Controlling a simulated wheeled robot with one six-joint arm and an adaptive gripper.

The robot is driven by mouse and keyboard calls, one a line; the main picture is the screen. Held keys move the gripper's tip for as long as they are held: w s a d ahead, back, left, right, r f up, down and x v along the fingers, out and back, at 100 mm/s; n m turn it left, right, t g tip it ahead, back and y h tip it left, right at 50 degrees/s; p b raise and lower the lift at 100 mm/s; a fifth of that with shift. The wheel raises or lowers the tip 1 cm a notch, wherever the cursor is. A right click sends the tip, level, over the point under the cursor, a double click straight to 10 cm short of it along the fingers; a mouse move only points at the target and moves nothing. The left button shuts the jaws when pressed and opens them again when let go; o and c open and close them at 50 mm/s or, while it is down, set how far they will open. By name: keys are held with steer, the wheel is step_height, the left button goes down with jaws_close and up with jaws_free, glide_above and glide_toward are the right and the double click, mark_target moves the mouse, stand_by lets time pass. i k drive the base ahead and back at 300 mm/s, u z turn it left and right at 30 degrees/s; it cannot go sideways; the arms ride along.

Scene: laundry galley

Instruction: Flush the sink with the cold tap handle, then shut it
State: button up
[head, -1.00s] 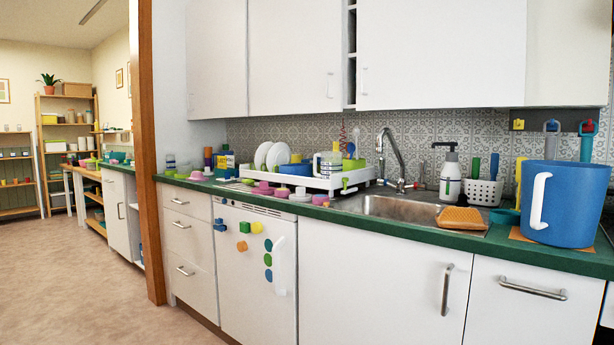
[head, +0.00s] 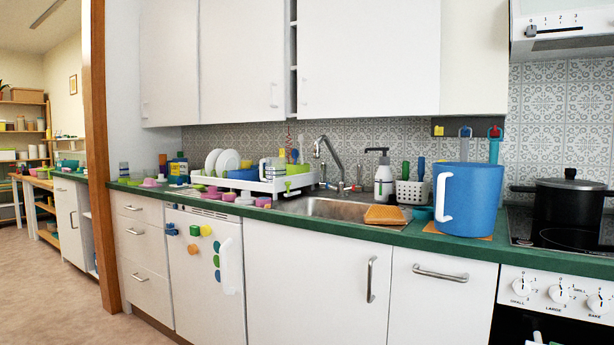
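The metal sink (head: 318,208) is set into the green counter right of the dish rack. Its curved chrome tap (head: 329,158) stands at the back edge. Small handles show low beside the tap, one with a red mark (head: 342,186); I cannot make out the cold handle or whether it is open. No running water can be made out. My gripper is not in view.
A white dish rack (head: 262,184) stands left of the sink. A black pot (head: 570,205) is on the stove. Floor at left is clear.

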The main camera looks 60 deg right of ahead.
mark_target(321, 185)
steer(key=z, duration=0.05)
steer(key=i, duration=1.8)
steer(key=z, duration=0.8)
steer(key=i, duration=1.2)
steer(key=z, duration=1.65)
steer(key=i, duration=0.65)
steer(key=u, duration=1.2)
steer(key=k, duration=1)
steer(key=z, duration=0.9)
